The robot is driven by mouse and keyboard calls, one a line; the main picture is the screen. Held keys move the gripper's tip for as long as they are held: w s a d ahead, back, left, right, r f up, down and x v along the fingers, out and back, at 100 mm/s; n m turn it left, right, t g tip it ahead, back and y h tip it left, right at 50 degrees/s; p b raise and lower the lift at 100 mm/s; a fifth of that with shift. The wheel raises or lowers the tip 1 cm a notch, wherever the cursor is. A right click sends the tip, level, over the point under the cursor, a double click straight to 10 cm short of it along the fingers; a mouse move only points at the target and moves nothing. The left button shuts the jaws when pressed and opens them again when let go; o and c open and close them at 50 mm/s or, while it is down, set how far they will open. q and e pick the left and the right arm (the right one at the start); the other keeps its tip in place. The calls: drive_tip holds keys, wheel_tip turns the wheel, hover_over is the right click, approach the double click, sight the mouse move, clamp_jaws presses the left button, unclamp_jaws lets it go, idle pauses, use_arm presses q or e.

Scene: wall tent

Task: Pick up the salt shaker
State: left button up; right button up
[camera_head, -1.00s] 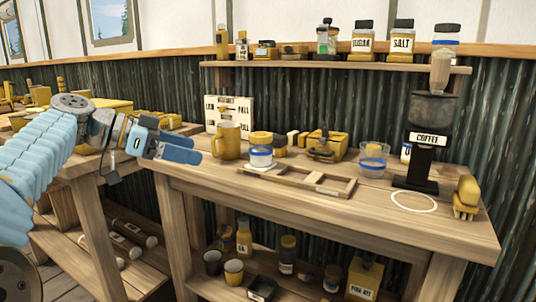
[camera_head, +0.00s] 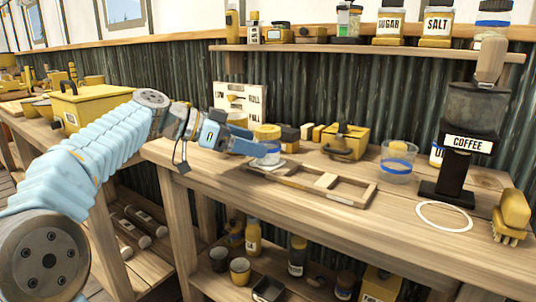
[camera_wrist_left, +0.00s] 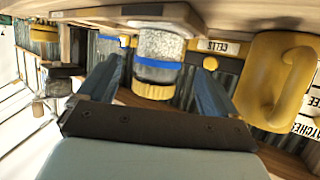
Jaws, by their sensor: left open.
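A small jar with a yellow lid, a blue band and pale grainy contents, which looks like the salt shaker (camera_head: 266,132), stands on the workbench behind the wooden frame. My left gripper (camera_head: 252,145) reaches in from the left at the jar's height, open, and covers part of it. In the left wrist view, turned upside down, the same salt shaker (camera_wrist_left: 161,47) shows centred between the two open fingers (camera_wrist_left: 160,78), with no finger closed on it. A bigger jar labelled SALT (camera_head: 437,24) stands on the upper shelf. My right gripper does not show.
A yellow mug (camera_wrist_left: 280,80) stands close beside the gripper. The flat wooden frame (camera_head: 345,197) lies in front of the shaker. A yellow box (camera_head: 345,143), a clear cup with a blue band (camera_head: 397,160) and the coffee grinder (camera_head: 455,150) stand to the right.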

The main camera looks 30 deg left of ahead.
use_arm(q)
drive_tip(key=x, duration=0.5)
drive_tip(key=shift+d+p, duration=0.15)
drive_tip(key=shift+p, duration=0.2)
drive_tip(key=c, duration=1.2)
